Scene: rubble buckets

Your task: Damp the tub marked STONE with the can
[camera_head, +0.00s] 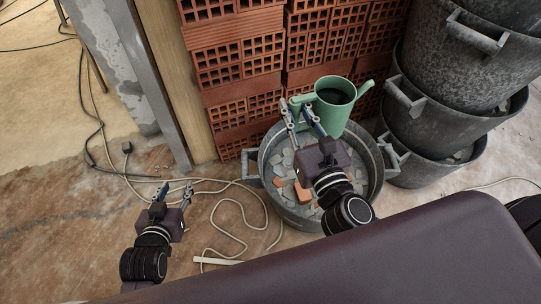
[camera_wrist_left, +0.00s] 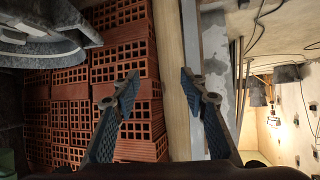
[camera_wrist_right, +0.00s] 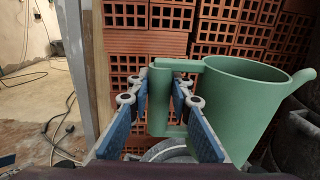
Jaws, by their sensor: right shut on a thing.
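The green can (camera_head: 333,112) hangs in the air at the far side of a round grey tub (camera_head: 373,172), near the brick stack. My right gripper (camera_head: 298,104) is shut on the can's handle; in the right wrist view the fingers (camera_wrist_right: 160,88) flank the handle of the can (camera_wrist_right: 235,100). The can looks roughly upright, its spout pointing right. The tub holds grey stone chips and some orange brick pieces; my right arm hides part of it. No marking is readable on it. My left gripper (camera_head: 176,190) is open and empty over the floor, left of the tub.
Hollow red bricks (camera_head: 240,60) are stacked behind the tub. Several dark buckets (camera_head: 440,110) are stacked close on its right. A wooden post (camera_head: 180,80) stands left of the bricks. Pale hose (camera_head: 235,205) and black cable (camera_head: 100,125) lie on the floor.

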